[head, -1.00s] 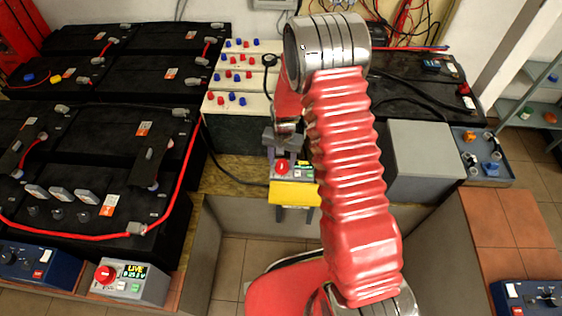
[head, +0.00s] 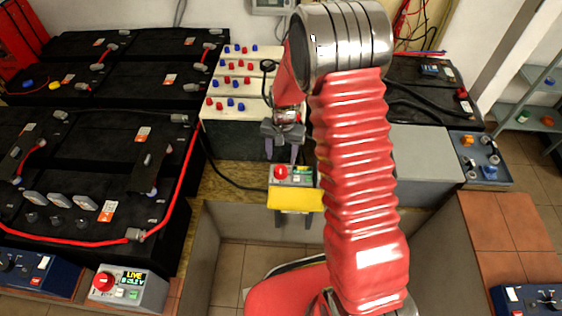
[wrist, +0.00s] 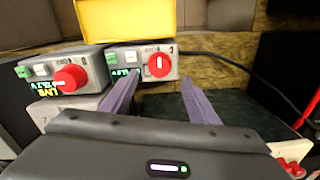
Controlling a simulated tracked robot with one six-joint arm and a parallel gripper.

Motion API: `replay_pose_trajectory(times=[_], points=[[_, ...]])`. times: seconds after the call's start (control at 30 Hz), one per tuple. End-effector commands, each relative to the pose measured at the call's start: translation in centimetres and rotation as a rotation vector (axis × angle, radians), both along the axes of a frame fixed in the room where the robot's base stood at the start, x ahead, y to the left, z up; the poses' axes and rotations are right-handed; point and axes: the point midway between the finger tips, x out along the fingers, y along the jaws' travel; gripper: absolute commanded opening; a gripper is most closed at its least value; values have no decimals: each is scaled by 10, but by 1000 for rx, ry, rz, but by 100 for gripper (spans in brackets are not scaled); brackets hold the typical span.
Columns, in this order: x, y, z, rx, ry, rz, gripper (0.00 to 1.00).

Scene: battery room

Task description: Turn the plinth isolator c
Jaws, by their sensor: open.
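A grey isolator box (head: 305,183) with a round red knob (head: 281,171) sits on the wooden plinth, above a yellow panel (head: 296,198). My gripper (head: 282,158) is open and empty, its two fingers apart, just above and behind this knob. In the wrist view, my gripper (wrist: 160,80) points at the red knob (wrist: 160,65), which shows between and beyond the fingertips, its white mark upright. I cannot read which one is c.
Large black batteries (head: 95,215) with red cables fill the left. A white terminal block (head: 240,85) stands behind the gripper, and a black cable (head: 222,175) runs to the box. A grey case (head: 425,155) is right of my arm. Another red-knobbed box (head: 130,285) stands front left.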

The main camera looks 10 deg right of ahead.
Motion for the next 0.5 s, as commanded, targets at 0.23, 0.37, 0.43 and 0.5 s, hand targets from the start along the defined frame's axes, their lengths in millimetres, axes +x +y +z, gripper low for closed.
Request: replay_pose_trajectory(times=[0.23, 0.37, 0.43, 0.5], points=[[0, -1, 40, -1, -3, 0, 55], [0, -1, 55, 0, -2, 0, 55], [0, -2, 61, 0, -2, 0, 55], [0, -2, 64, 0, -2, 0, 55]])
